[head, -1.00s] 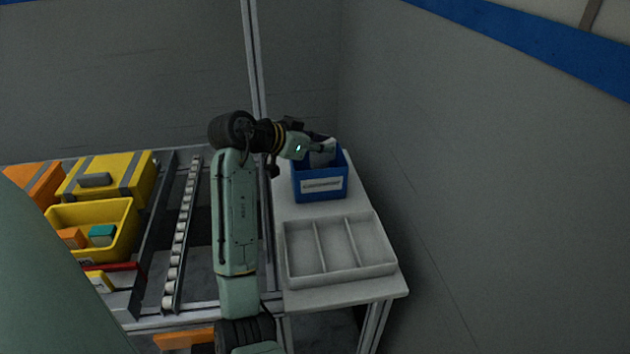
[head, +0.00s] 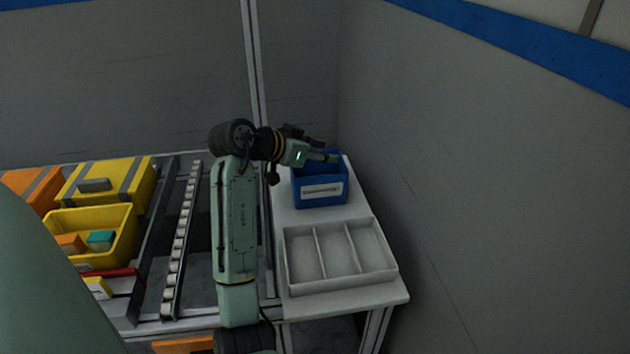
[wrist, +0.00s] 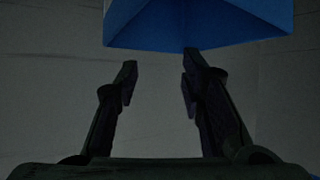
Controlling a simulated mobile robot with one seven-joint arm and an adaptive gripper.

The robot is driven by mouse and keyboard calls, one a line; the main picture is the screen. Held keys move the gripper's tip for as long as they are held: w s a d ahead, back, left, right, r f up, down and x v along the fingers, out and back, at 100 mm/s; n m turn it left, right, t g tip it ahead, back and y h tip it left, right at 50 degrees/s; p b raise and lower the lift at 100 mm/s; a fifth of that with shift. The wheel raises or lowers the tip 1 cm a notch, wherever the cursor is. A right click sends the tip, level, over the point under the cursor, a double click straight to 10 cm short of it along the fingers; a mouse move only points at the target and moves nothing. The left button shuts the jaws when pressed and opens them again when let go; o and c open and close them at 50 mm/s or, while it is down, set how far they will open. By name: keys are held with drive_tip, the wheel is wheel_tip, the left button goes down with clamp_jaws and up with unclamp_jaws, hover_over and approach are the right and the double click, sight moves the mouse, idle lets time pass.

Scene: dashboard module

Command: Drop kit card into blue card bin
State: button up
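The blue card bin (head: 320,190) stands upright at the back of the white side table, with a pale label on its front. My gripper (head: 332,158) is at the bin's top opening, reaching in from the left. In the wrist view my gripper (wrist: 158,75) has its two dark fingers apart with nothing between them. Part of the blue bin (wrist: 200,25) fills the top of that view, beyond the fingertips. The kit card is not visible in either current view; the bin's inside is mostly hidden by its front wall and my gripper.
A pale three-compartment tray (head: 338,280) sits empty in front of the bin on the white table (head: 345,303). To the left are a roller rail (head: 180,245), a yellow tote (head: 125,225) with small boxes, and a yellow case (head: 110,180). A wall is close on the right.

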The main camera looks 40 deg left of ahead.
drive_tip(key=v, duration=1.2)
drive_tip(key=shift+d, duration=0.1)
